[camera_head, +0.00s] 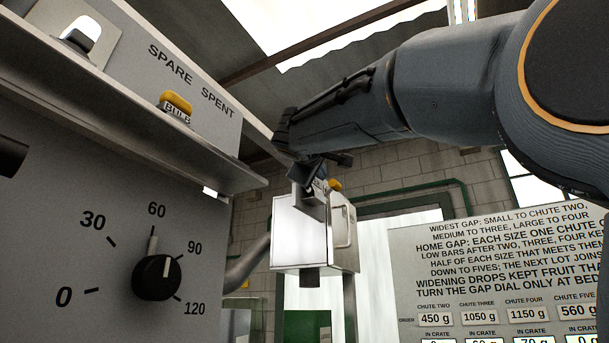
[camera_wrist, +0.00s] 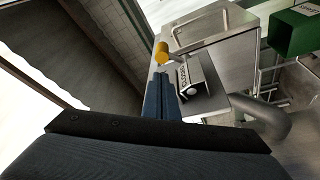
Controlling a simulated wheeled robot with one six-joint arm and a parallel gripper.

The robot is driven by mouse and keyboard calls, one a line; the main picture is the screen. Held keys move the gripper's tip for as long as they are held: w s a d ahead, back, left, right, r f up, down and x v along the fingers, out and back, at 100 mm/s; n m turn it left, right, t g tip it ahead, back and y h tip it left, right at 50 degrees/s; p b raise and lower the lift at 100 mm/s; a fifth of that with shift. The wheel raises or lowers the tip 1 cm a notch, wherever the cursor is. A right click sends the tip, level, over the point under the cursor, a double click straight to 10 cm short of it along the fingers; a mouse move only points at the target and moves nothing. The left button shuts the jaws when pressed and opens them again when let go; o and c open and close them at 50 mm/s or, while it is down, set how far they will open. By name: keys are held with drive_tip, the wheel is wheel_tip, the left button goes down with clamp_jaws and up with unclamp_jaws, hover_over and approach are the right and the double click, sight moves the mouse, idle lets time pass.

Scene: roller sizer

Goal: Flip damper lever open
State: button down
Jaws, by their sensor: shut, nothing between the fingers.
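The damper lever shows as a yellow knob (camera_wrist: 162,53) on a short metal rod in the wrist view. A small plate (camera_wrist: 184,77) with lettering, apparently "CLOSED", sits beside it on top of a metal box (camera_wrist: 228,50). In the head view the yellow knob (camera_head: 335,184) shows just right of my gripper, above the same box (camera_head: 300,240). My gripper (camera_wrist: 164,80) is shut and empty. Its fingertips are just short of the knob and left of the plate in the wrist view; I cannot tell whether they touch either. The lever's pivot is not clear.
A pipe (camera_wrist: 265,120) leaves the box. A green container (camera_wrist: 292,32) is beyond it. A sign board (camera_head: 500,235) stands at the right.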

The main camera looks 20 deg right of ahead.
sight(329, 191)
drive_tip(key=shift+p+x, duration=1.1)
drive_tip(key=shift+x, duration=1.25)
drive_tip(key=shift+f+b, duration=0.2)
drive_tip(key=shift+b, duration=0.5)
